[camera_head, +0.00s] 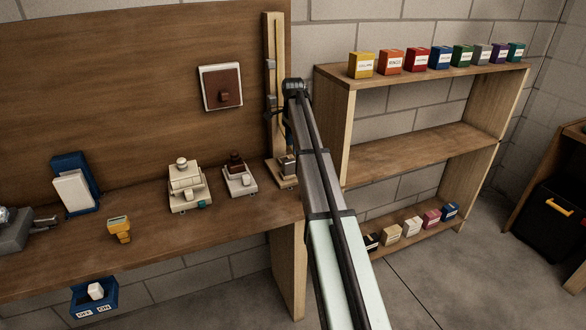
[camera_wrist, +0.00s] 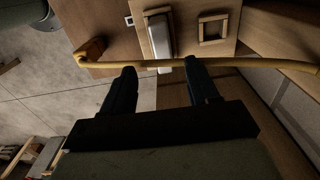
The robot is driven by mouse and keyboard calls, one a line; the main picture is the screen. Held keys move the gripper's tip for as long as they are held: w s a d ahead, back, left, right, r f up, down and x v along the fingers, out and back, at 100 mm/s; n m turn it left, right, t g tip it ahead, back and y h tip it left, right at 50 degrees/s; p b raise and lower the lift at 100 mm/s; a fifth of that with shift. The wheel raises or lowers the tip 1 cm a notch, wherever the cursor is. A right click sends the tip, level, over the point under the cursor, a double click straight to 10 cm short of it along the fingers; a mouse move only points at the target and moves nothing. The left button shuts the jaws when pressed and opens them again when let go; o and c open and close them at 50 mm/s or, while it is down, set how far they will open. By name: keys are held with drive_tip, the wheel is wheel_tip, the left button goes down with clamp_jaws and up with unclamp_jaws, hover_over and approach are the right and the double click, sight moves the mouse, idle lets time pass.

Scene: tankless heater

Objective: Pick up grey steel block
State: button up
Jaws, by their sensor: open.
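The grey steel block (camera_head: 287,164) appears to be the small grey block on the wooden base at the foot of the upright post, at the bench's right end. My arm partly covers that spot in the head view. In the wrist view a pale grey, elongated block (camera_wrist: 160,34) lies on wood ahead of my fingers; it seems to be the same block. My gripper (camera_wrist: 160,67) is open, with its two dark fingers apart and nothing visible between them but the background and a yellow rod. The fingers are mostly hidden behind my arm in the head view.
The yellow rod (camera_wrist: 240,63) crosses the wrist view by my fingertips; its depth is unclear. A square wooden frame (camera_wrist: 213,28) lies right of the block. The wooden post (camera_head: 273,60) rises behind it. A shelf unit (camera_head: 420,142) with coloured boxes stands right; several devices sit left.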

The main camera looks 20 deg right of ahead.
sight(293, 159)
wheel_tip(293, 159, down, 10)
drive_tip(key=shift+w+r, duration=0.1)
drive_tip(key=shift+w, duration=0.05)
idle(0.5)
drive_tip(key=shift+c, duration=0.4)
clamp_jaws()
